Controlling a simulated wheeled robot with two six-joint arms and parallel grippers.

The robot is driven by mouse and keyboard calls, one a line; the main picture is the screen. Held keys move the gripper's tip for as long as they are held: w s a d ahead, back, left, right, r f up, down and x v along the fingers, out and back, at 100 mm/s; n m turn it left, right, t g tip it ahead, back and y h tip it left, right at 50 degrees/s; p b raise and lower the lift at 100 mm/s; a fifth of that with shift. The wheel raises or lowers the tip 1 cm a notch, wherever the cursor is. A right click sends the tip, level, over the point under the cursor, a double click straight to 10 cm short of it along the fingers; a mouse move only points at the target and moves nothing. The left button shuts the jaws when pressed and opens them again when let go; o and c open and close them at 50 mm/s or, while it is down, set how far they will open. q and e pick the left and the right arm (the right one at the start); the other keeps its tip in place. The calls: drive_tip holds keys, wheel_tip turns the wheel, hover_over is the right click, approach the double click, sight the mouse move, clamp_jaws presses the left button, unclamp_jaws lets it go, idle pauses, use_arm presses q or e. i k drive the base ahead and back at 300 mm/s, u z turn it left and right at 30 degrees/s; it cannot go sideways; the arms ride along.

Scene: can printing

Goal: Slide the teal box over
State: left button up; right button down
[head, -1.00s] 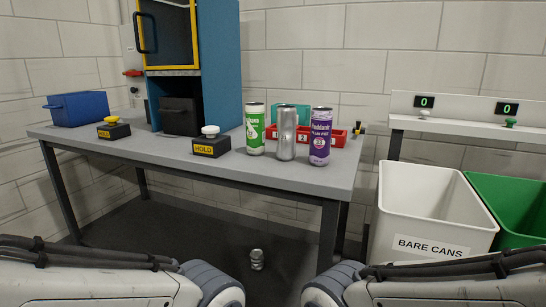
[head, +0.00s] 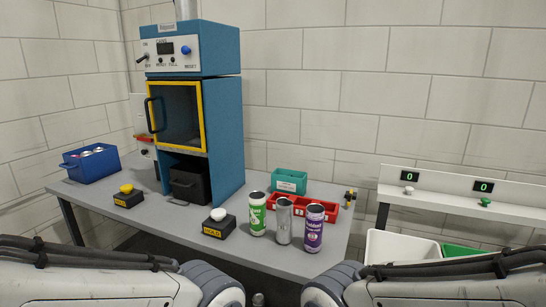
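The teal box (head: 288,181) is a small open bin with a label on its front. It stands near the back edge of the table, right of the blue machine and behind the red tray. The red tray and the cans stand between it and the table's front edge. Both of my arms show at the bottom of the head view, left and right. Their gripper fingers are out of the frame, so I cannot see whether they hold anything. The arms are apart from the teal box.
A red divided tray (head: 292,206) sits before the box. Green (head: 257,214), bare silver (head: 284,222) and purple (head: 314,228) cans stand in front. A blue machine (head: 226,125), a blue bin (head: 72,168) and two button boxes (head: 219,229) stand left. Waste bins (head: 401,246) are right.

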sight(282, 180)
drive_tip(key=z, duration=0.3)
drive_tip(key=k, duration=0.3)
drive_tip(key=u, duration=1.4)
drive_tip(key=i, duration=1.5)
drive_tip(key=z, duration=0.85)
drive_tip(key=i, duration=0.8)
drive_tip(key=z, duration=0.6)
